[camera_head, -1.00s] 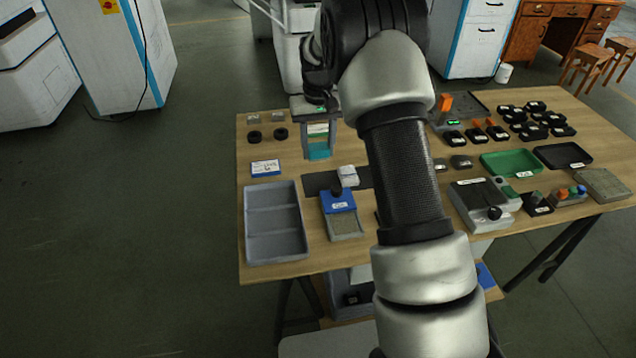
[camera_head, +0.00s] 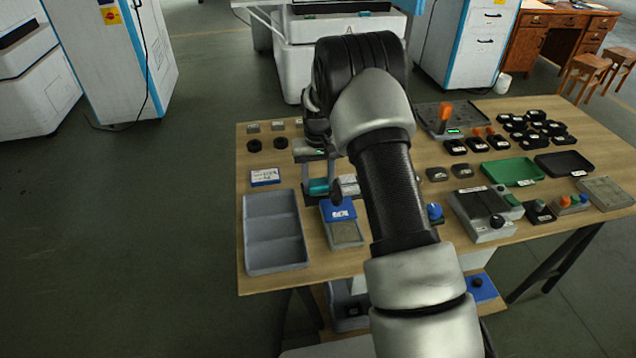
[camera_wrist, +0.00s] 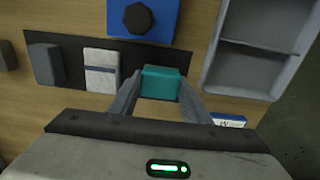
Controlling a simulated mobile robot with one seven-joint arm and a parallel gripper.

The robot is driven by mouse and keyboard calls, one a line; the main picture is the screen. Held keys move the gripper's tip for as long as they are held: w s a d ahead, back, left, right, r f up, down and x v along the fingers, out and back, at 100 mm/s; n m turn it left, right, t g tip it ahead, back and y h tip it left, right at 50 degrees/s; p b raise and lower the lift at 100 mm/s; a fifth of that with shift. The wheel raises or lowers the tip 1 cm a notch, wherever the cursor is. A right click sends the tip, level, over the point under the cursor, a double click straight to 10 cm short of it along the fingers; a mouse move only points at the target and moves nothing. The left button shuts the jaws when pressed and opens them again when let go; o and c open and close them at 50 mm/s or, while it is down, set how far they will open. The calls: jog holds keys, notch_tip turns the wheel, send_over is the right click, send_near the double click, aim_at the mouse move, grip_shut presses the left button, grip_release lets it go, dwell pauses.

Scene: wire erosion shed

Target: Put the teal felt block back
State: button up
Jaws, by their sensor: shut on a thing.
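The teal felt block (camera_wrist: 161,84) is between the two fingers of my gripper (camera_wrist: 160,92) in the wrist view. It also shows in the head view (camera_head: 318,187), under my gripper (camera_head: 318,178), near the white block. The dark mat (camera_wrist: 136,54) bears a white block (camera_wrist: 102,70) and a grey block (camera_wrist: 46,65) in a row. The teal block is at the mat's end, in line with them. I cannot tell whether it touches the mat or hangs just above it. In the head view my gripper and arm hide most of the mat.
A blue box with a black knob (camera_wrist: 140,18) lies close by the mat. The grey divided tray (camera_head: 273,232) and a blue-white label card (camera_head: 265,177) are on the left. A green tray (camera_head: 512,172) and several small devices are on the right.

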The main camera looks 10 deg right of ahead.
jog(key=shift+f, duration=0.2)
jog(key=o, duration=1.1)
jog(key=shift+r, duration=0.15)
